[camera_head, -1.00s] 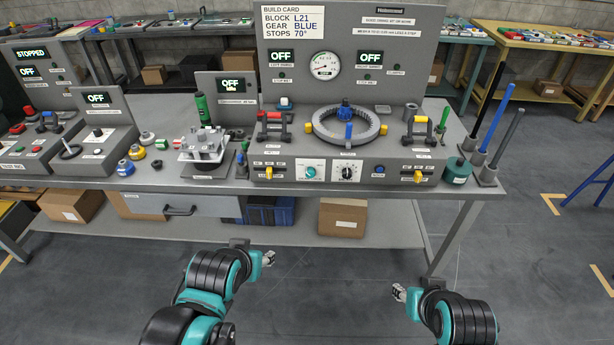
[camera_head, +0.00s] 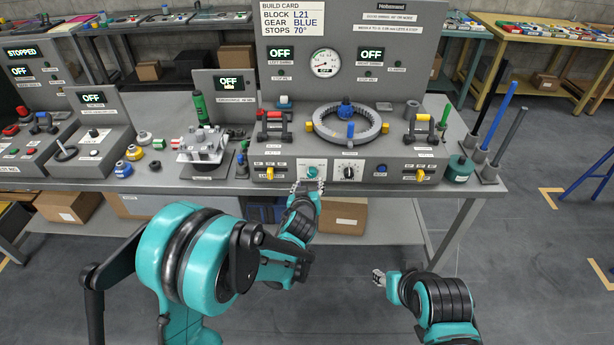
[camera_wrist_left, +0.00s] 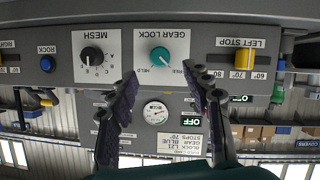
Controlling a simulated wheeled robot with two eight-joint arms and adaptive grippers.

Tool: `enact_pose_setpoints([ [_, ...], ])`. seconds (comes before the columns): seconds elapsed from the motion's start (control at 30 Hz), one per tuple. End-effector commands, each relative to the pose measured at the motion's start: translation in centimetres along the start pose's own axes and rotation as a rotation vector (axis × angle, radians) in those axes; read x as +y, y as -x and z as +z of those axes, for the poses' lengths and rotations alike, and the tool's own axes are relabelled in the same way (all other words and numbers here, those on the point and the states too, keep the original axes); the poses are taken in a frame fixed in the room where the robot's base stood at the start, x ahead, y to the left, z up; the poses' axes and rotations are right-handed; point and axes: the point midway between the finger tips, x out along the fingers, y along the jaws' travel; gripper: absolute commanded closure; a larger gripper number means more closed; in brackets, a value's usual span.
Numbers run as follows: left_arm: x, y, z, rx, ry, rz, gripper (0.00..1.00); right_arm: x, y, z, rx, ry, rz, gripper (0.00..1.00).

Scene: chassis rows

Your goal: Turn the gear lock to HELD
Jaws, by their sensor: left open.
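The gear lock is a teal knob (camera_head: 312,171) on a white plate on the front of the grey console (camera_head: 400,168). It also shows upside down in the left wrist view (camera_wrist_left: 160,56), with HELD and FREE lettering by it. Which mark its pointer meets is too small to tell. My left gripper (camera_head: 308,187) is just in front of and below the knob in the head view. In the left wrist view its two fingers (camera_wrist_left: 159,84) are open, apart, with the knob showing between and beyond their tips. My right gripper (camera_head: 378,278) hangs low, away from the console.
The black MESH knob (camera_head: 348,172) sits beside the gear lock. Yellow stop levers (camera_head: 268,174) and a blue ROCK button (camera_head: 381,169) share the front panel. The large ring (camera_head: 347,126) is on top. Free floor lies before the bench.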

Motion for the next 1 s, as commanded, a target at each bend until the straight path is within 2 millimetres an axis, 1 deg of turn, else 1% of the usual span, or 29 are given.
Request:
enact_pose_setpoints([
  [0.17, -0.1, -2.5, 0.2, 0.001, 0.0, 0.0, 0.51, 0.0, -0.8, 0.6, 0.0, 0.0, 0.0, 0.6],
  [0.3, -0.1, -4.9, 0.3, 0.001, 0.001, 0.0, 0.51, 0.0, -1.5, 1.1, 0.0, 0.0, 0.0, 0.6],
  [0.43, -0.1, -6.6, 0.2, 0.001, -0.001, 0.0, 0.51, 0.0, -2.0, 1.4, 0.0, 0.0, 0.0, 0.6],
  [0.6, 0.0, -7.5, 0.1, 0.0, 0.0, 0.0, 0.51, 0.0, -2.1, 1.5, 0.0, 0.0, 0.0, 0.6],
  [0.83, 0.0, -7.6, 0.0, 0.0, 0.0, 0.0, 0.51, 0.0, -2.1, 1.5, 0.0, 0.0, 0.0, 0.6],
  [0.87, 0.0, -7.6, 0.0, 0.0, 0.0, 0.0, 0.56, 0.0, -2.1, 1.5, 0.0, 0.0, 0.0, 0.6],
  [0.9, 0.0, -7.6, 0.0, 0.0, 0.0, 0.0, 0.67, 0.0, -2.1, 1.5, 0.0, 0.0, 0.0, 0.6],
  [0.97, 0.0, -7.6, 0.0, 0.0, 0.0, 0.0, 0.82, 0.0, -2.1, 1.5, 0.0, 0.0, 0.0, 0.6],
  [1.0, 0.0, -7.6, 0.0, 0.0, 0.0, 0.0, 0.93, 0.0, -2.1, 1.5, 0.0, 0.0, 0.0, 0.6],
])
